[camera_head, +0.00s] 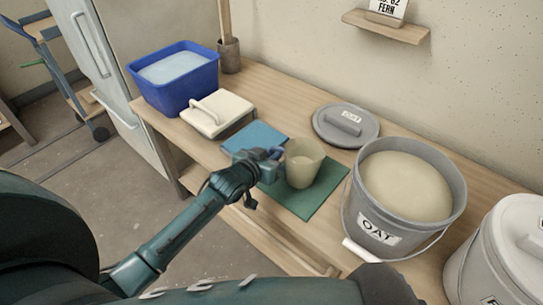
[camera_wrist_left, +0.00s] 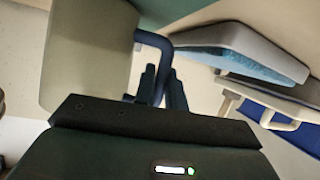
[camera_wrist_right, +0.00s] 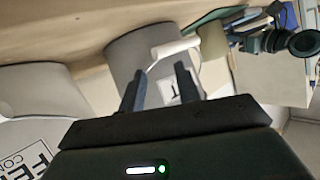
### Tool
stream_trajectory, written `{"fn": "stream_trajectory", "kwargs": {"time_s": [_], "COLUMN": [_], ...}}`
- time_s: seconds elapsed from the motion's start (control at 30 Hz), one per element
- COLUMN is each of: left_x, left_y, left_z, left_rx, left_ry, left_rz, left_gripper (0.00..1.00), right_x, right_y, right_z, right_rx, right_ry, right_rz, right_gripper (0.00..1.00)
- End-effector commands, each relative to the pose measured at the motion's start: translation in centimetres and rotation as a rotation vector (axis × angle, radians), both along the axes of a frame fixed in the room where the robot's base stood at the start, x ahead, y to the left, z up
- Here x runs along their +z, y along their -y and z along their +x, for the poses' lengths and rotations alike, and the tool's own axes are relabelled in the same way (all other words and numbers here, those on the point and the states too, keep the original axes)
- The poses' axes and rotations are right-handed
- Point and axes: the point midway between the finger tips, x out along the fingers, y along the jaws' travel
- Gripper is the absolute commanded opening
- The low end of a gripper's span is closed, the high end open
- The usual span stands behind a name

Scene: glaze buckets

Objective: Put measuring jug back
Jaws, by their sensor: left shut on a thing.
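The measuring jug (camera_head: 304,163) is a beige, cloudy cup with a blue handle, upright at the green mat (camera_head: 318,193). I cannot tell whether its base touches the mat. My left gripper (camera_head: 272,159) is shut on its handle, from the left side. In the left wrist view the jug's body (camera_wrist_left: 88,55) fills the upper left, and the blue handle (camera_wrist_left: 155,39) runs between the fingers. My right gripper (camera_wrist_right: 160,88) shows only in its own wrist view, open and empty, with a grey bucket (camera_wrist_right: 140,55) and its white handle grip beyond the fingertips.
The open OAT bucket (camera_head: 358,212) stands right of the mat, its lid (camera_head: 346,126) behind. A second lidded bucket (camera_head: 500,262) is at far right.

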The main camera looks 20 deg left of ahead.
Motion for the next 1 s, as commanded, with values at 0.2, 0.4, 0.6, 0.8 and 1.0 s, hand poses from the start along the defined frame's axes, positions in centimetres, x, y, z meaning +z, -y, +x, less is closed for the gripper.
{"fn": "stream_trajectory", "kwargs": {"time_s": [0.2, 0.4, 0.6, 0.8, 1.0], "left_x": [-0.2, -0.2, 0.1, 1.4, 3.1], "left_y": [0.0, 0.0, 0.0, -0.4, -1.1], "left_z": [0.0, 0.0, 0.0, -1.9, -5.5], "left_rx": [0.000, 0.000, 0.000, 0.000, 0.001], "left_ry": [-0.001, -0.001, 0.000, -0.004, -0.005], "left_rz": [0.000, 0.000, 0.000, -0.001, -0.001], "left_gripper": [0.25, 0.34, 0.34, 0.34, 0.34], "right_x": [0.0, 0.0, 0.1, 0.9, 2.2], "right_y": [0.0, 0.0, 0.0, -0.5, -0.6], "right_z": [0.0, 0.0, 0.0, 0.1, 0.3], "right_rx": [0.000, 0.000, 0.000, 0.015, 0.037], "right_ry": [0.003, 0.003, 0.001, -0.043, -0.075], "right_rz": [-0.001, -0.001, -0.001, -0.004, -0.056], "right_gripper": [0.33, 0.33, 0.33, 0.33, 0.33]}}
